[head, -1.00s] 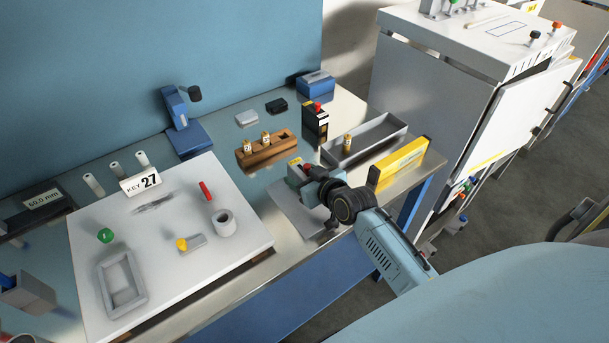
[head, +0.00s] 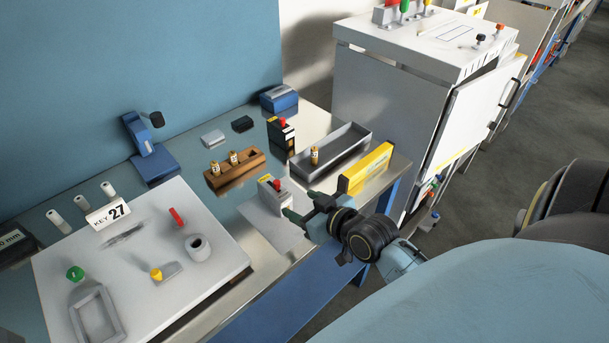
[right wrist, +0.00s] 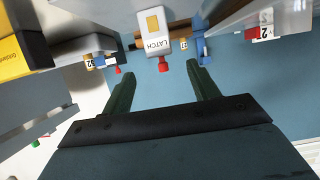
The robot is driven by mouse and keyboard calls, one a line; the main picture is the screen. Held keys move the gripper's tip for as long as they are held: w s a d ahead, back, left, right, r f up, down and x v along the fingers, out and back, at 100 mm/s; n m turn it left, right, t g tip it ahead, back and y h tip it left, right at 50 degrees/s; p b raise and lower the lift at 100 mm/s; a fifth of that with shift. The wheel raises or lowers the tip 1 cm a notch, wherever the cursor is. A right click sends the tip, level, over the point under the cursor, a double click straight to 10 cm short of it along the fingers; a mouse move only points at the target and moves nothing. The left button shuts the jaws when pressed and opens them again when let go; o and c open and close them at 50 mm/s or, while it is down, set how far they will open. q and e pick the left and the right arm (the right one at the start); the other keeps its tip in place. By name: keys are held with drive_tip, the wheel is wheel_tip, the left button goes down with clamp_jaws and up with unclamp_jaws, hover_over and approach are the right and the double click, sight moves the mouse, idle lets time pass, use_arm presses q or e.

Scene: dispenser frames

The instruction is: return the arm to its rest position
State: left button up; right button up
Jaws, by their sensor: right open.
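My right gripper (head: 302,212) is over the front edge of the bench, beside a small grey dispenser with a red button (head: 272,192). In the right wrist view its two dark green fingers (right wrist: 162,88) stand apart with nothing between them. The dispenser, labelled LATCH (right wrist: 153,38), shows beyond the fingertips there, with its red button pointing toward the gap. My right arm reaches in from the lower right in the head view. My left gripper is not in view.
A yellow block (head: 368,168) and a grey tray (head: 345,142) holding one small vial (head: 315,156) lie near the right arm. A wooden rack (head: 226,178) holds two vials. A white board (head: 130,285) fills the left. A white cabinet (head: 400,110) stands right of the bench.

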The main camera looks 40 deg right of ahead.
idle(0.5)
drive_tip(key=shift+s+a+f, duration=0.15)
drive_tip(key=shift+s+a, duration=0.05)
drive_tip(key=s+a+f+g, duration=0.1)
drive_tip(key=s+a+g, duration=0.2)
drive_tip(key=s, duration=0.3)
drive_tip(key=s+a+f+n+g, duration=0.1)
drive_tip(key=s+a+g, duration=0.1)
drive_tip(key=s+g, duration=0.3)
drive_tip(key=s+a+f+g, duration=0.1)
drive_tip(key=s+a+g, duration=0.15)
drive_tip(key=s, duration=0.45)
wheel_tip(320, 180, down, 29)
drive_tip(key=s+b, duration=0.2)
drive_tip(key=b, duration=0.2)
drive_tip(key=s+d+f+g+h+b, duration=0.1)
drive_tip(key=s+f+b, duration=0.3)
drive_tip(key=s+f, duration=1.1)
wheel_tip(320, 180, down, 3)
drive_tip(key=shift+d+n+g, duration=0.3)
drive_tip(key=shift+d+g, duration=0.15)
drive_tip(key=shift+d, duration=0.45)
